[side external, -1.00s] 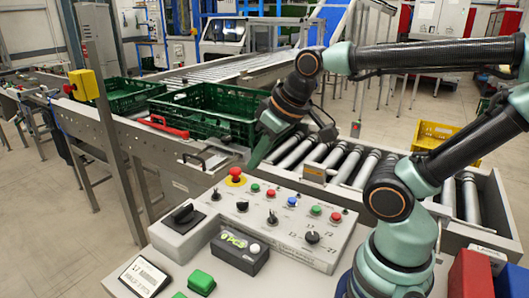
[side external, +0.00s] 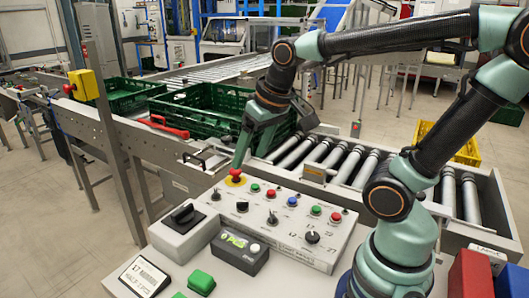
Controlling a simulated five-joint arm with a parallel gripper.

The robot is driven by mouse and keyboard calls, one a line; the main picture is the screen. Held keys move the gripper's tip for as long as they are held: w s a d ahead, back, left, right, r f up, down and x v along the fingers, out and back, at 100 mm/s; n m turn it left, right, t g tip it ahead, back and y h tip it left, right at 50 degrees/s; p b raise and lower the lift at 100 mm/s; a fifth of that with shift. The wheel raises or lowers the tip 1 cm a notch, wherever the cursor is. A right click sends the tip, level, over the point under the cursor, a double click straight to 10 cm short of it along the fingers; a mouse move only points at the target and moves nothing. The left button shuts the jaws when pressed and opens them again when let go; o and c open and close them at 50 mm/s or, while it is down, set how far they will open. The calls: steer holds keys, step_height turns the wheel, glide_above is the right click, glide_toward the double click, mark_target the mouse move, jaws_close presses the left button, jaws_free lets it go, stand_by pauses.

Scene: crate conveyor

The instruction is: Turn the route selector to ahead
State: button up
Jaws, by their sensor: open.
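The grey control panel (side external: 285,250) stands in front of the conveyor. The labels are too small to read, so I cannot tell which is the route selector. My gripper (side external: 240,165) is open and points down at the panel's back left, its fingertips close to the red mushroom button (side external: 236,176). It is empty and apart from both black controls; the finger gap is hard to see.
Small coloured buttons and black switches fill the panel's back row. A black box with a green display (side external: 239,247) and a green block (side external: 201,282) are in front. Green crates (side external: 190,122) stand on the conveyor behind. A yellow post box (side external: 84,85) rises at left.

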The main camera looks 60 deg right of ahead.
steer(key=w+d+f+m+g, duration=0.2)
steer(key=w+d+m, duration=0.1)
steer(key=w, duration=0.1)
steer(key=m+g, duration=0.2)
steer(key=m, duration=0.2)
glide_toward(242, 202)
step_height(242, 202, down, 8)
steer(key=shift+w+d+f, duration=0.15)
steer(key=shift+d+f, duration=0.05)
steer(key=shift+f, duration=0.05)
jaws_close()
